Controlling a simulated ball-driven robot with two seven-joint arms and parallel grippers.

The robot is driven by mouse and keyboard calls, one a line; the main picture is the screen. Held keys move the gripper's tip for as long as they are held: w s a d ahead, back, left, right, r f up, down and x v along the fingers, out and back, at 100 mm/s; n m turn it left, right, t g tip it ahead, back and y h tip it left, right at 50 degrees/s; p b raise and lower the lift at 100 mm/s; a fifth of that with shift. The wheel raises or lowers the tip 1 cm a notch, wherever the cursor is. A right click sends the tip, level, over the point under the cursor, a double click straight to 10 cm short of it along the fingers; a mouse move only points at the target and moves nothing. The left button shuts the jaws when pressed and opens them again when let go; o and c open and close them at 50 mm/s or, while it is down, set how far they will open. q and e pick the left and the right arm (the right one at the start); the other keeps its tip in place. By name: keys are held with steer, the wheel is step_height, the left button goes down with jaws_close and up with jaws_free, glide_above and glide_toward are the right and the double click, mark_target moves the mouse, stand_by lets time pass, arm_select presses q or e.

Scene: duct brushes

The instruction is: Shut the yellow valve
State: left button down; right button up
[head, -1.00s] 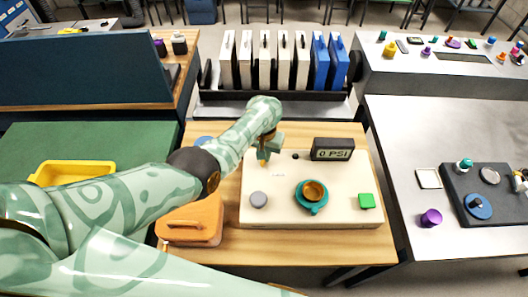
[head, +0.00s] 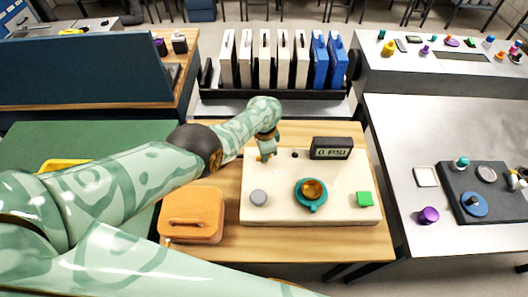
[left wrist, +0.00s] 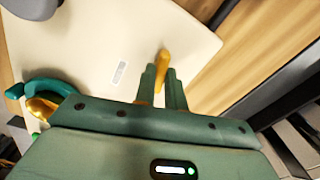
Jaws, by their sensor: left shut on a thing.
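The yellow valve (head: 262,158) is a small lever near the back left of the cream panel (head: 285,215). In the left wrist view the lever (left wrist: 162,58) shows as a yellow-orange handle sticking out past the fingertips. My left gripper (left wrist: 164,80) is shut on it, with a finger on each side. In the head view the gripper (head: 266,151) hangs over the panel's back left, and its hand partly hides the valve. The valve's base is hidden, so its exact angle to the panel is hard to tell. My right gripper is not in view.
The panel also carries a gauge reading 0 PSI (head: 331,148), a teal ring with a gold centre (head: 312,191), a grey knob (head: 258,198) and a green button (head: 364,199). An orange case (head: 191,222) stands left of the panel. A rack of white and blue binders (head: 282,62) stands behind.

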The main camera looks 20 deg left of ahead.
arm_select(q)
steer(key=shift+m, duration=1.7)
steer(key=c, duration=1.5)
jaws_free()
steer(key=shift+o, duration=0.2)
steer(key=shift+r, duration=0.1)
step_height(320, 180, up, 16)
steer(key=p, duration=1.4)
